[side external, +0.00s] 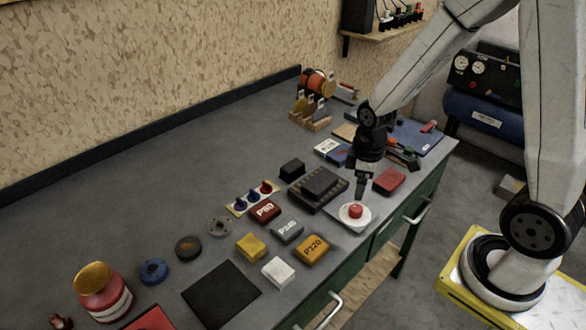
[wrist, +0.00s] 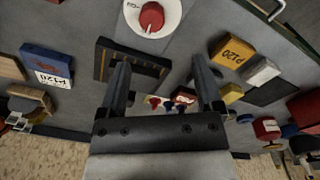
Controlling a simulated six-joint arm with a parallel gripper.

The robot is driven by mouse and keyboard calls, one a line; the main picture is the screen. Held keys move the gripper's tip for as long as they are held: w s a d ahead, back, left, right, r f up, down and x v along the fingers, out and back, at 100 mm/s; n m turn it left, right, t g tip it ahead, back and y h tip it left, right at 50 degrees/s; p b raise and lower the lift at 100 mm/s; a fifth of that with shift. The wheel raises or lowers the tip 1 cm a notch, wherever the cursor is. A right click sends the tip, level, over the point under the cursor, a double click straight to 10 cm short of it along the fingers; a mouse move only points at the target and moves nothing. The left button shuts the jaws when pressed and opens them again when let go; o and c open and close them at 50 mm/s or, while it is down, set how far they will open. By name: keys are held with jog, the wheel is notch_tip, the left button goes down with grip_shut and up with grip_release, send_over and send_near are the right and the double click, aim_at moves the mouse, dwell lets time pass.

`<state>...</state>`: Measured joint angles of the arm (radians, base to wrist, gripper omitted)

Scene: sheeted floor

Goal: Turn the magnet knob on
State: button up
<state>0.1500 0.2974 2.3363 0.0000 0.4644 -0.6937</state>
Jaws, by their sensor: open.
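The magnet knob is a red knob (side external: 355,211) on a round white base (side external: 346,222), near the front edge of the grey bench. In the wrist view the red knob (wrist: 152,17) is at the top edge, with its white base (wrist: 170,24) partly cut off. Small marking shows left of the knob there, too small to read. My gripper (side external: 361,192) points down, just above and behind the knob, apart from it. In the wrist view my gripper (wrist: 160,66) has its two fingers spread with nothing between them, and the knob lies beyond the fingertips.
A black box (side external: 319,187) lies left of my gripper, and a red block (side external: 389,181) to its right. Orange (side external: 312,249), grey (side external: 287,230) and white (side external: 278,272) blocks lie to the left of the knob. The bench's front edge and drawer handles (side external: 417,215) are close by.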

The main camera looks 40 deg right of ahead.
aim_at(356, 207)
jog(key=shift+w+d+f+n, duration=0.3)
jog(key=shift+d+f+n, duration=0.35)
jog(key=shift+n, duration=0.15)
jog(key=shift+f, duration=0.15)
jog(key=shift+f, duration=3.7)
grip_shut()
